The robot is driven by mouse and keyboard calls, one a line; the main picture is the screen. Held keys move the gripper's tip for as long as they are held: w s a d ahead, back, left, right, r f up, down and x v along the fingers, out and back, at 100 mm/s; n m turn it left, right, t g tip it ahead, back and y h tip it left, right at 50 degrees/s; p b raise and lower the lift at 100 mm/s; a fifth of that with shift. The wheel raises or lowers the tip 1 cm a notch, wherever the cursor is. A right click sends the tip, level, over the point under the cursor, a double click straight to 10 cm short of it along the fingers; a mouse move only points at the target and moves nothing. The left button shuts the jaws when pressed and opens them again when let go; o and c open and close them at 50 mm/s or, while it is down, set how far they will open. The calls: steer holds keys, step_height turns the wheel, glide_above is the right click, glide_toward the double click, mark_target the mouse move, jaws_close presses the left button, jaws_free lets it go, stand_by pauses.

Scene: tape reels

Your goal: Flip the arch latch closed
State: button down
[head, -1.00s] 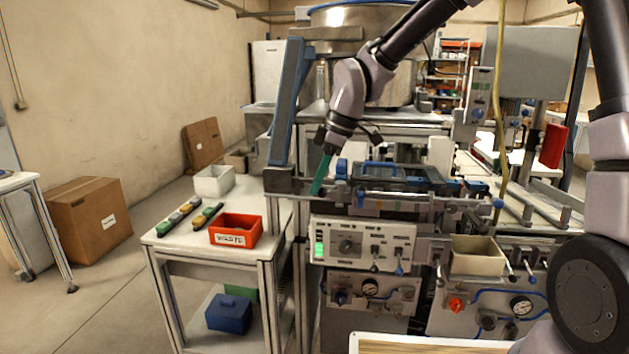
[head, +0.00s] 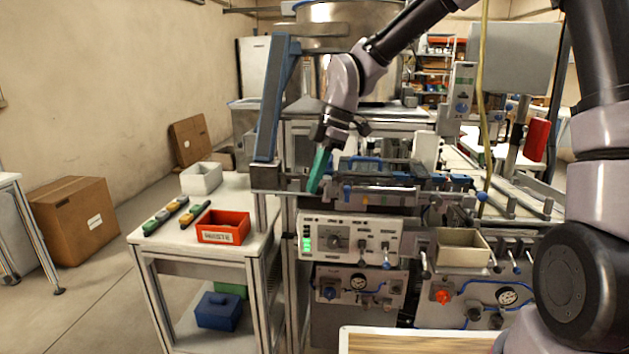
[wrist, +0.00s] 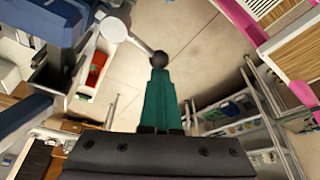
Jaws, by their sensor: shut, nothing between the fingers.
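My gripper (head: 316,188) points down at the left end of the machine, its green fingers together and empty. In the wrist view the shut green fingers (wrist: 159,82) reach toward a black ball knob (wrist: 160,60). The knob ends a grey lever that runs from a pale round disc (wrist: 113,30), and it looks like the latch handle. The fingertips are at or very near the knob; I cannot tell whether they touch. A tall blue arch part (head: 276,100) stands tilted left of my gripper. The latch is too small to make out in the head view.
A side table (head: 160,232) at left holds a red waste bin (head: 223,228) and a white bin (head: 201,178). The control panel (head: 350,237) lies below my gripper. A blue handle (head: 362,160) is close on its right.

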steer(key=shift+w, duration=0.7)
steer(key=shift+a, duration=0.15)
step_height(320, 180, up, 10)
steer(key=shift+s, duration=0.15)
stand_by(0.3)
